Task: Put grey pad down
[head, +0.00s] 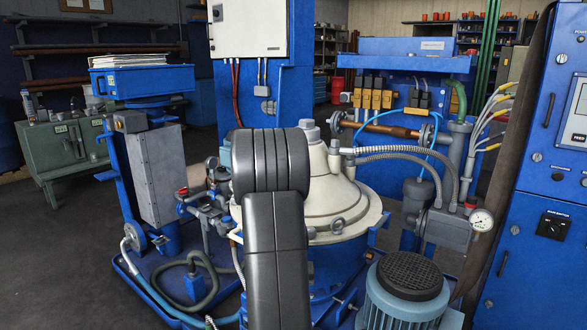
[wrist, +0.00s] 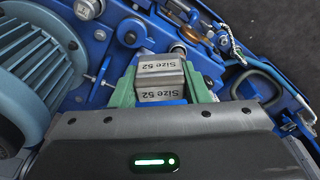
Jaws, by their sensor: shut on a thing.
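The grey pad (wrist: 160,70) shows in the wrist view as a grey block marked "Size 52" on two faces. My gripper (wrist: 160,86), with green fingers on either side of the pad, is shut on it. Blue metal of the skid lies around and beyond the pad; I cannot tell whether the pad touches it. In the head view my dark arm crosses the middle of the picture and hides the gripper and pad.
The ribbed blue motor (wrist: 40,80) is close on the left in the wrist view; its dark fan cover (head: 408,275) shows in the head view. The cream separator bowl (head: 325,200) stands behind my arm. A blue control cabinet (head: 540,170) is at the right. Grey floor is open at the left.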

